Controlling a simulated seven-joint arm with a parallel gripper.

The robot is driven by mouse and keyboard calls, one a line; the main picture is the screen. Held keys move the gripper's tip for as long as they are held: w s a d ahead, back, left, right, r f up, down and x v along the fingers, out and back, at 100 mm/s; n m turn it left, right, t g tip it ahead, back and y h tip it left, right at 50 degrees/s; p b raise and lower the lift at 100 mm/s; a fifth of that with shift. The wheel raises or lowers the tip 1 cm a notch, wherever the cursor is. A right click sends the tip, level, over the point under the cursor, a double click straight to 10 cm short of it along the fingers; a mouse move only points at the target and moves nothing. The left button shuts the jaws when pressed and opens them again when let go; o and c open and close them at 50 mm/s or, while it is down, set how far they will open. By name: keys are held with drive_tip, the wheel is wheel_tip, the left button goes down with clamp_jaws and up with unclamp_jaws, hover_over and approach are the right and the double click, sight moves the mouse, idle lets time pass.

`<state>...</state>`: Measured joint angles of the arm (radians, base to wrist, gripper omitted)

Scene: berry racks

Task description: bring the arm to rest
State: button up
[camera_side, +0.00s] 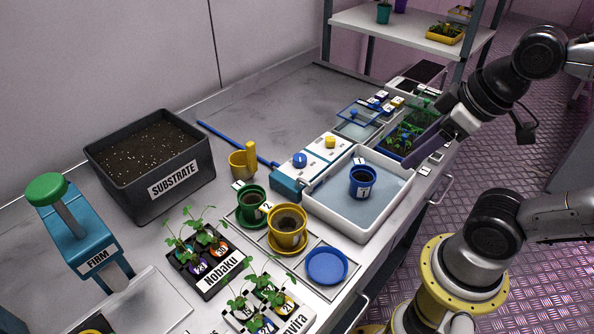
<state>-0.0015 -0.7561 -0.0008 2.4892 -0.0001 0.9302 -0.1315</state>
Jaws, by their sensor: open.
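My gripper (447,137) is at the right of the side view, at the end of my arm. It hangs over the right edge of the bench, beside the blue tray with green seedlings (407,137). The jaws are open, and I see nothing held between them. Their tips are small and dark here, so I cannot tell how far they are from the tray.
A white basin (325,212) holds a blue pot (363,181). Green (251,204) and yellow (287,227) pots, a blue saucer (326,266), seedling racks, a SUBSTRATE bin (193,191) and a FIRM press (80,240) crowd the bench. A shelf (405,31) stands behind. The aisle is clear.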

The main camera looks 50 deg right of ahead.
drive_tip(key=shift+w+f+m, duration=0.15)
drive_tip(key=shift+w+m, duration=0.05)
drive_tip(key=shift+m, duration=0.6)
